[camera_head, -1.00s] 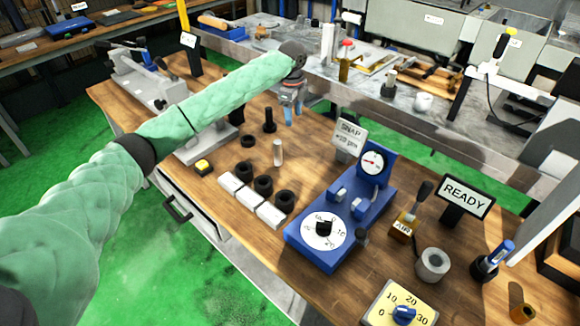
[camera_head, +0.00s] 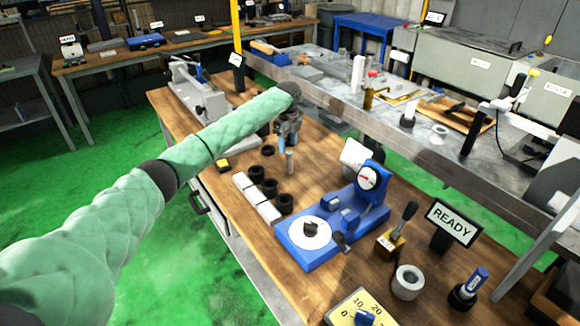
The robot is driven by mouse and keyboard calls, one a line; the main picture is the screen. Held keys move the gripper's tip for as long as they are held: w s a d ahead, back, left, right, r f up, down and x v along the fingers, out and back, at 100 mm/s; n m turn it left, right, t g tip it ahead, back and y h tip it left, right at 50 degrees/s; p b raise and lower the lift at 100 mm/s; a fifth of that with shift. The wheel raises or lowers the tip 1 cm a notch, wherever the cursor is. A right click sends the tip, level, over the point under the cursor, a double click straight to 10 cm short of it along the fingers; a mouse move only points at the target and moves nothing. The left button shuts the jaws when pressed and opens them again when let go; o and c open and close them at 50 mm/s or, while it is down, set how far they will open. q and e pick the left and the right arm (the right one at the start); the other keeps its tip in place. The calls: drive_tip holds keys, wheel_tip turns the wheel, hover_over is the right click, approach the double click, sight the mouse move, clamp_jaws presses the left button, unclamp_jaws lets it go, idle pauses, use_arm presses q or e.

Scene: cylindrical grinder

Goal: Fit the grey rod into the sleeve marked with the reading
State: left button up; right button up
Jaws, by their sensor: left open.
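The grey rod (camera_head: 289,162) stands upright on the wooden bench. My left gripper (camera_head: 284,143) is open, with its fingers pointing down close above and beside the rod's top; I cannot tell whether they touch it. Three black sleeves (camera_head: 256,174), (camera_head: 269,188), (camera_head: 285,204) stand in a row just in front of the rod. White blocks (camera_head: 252,197) lie beside them; no reading on these is legible. A blue gauge stand (camera_head: 345,217) carries a small dial (camera_head: 367,178) and a round white scale (camera_head: 309,232). My right gripper is not in view.
A loose black ring (camera_head: 267,151) and a yellow button box (camera_head: 222,164) lie left of the rod. A READY sign (camera_head: 450,222), a brass lever block (camera_head: 392,242) and a grey ring (camera_head: 407,281) stand at the right. Bare wood lies between the rod and the gauge.

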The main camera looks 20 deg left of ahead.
sight(289, 158)
use_arm(q)
drive_tip(key=shift+w+a+f+m, duration=0.2)
drive_tip(key=shift+a+f+m, duration=0.05)
drive_tip(key=shift+m, duration=0.05)
drive_tip(key=shift+f, duration=0.1)
drive_tip(key=shift+s+d+f, duration=0.1)
drive_tip(key=shift+d+f, duration=0.05)
drive_tip(key=shift+f, duration=0.1)
drive_tip(key=shift+f+p, duration=0.4)
drive_tip(key=shift+p, duration=0.05)
drive_tip(key=shift+f, duration=0.6)
drive_tip(key=f+p, duration=0.2)
drive_tip(key=f, duration=0.1)
drive_tip(key=shift+w+d+f+p, duration=0.15)
drive_tip(key=shift+w+p, duration=0.2)
drive_tip(key=shift+f, duration=0.85)
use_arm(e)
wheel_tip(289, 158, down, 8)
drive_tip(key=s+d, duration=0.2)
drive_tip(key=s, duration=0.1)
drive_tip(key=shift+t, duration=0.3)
use_arm(q)
drive_tip(key=shift+c, duration=0.2)
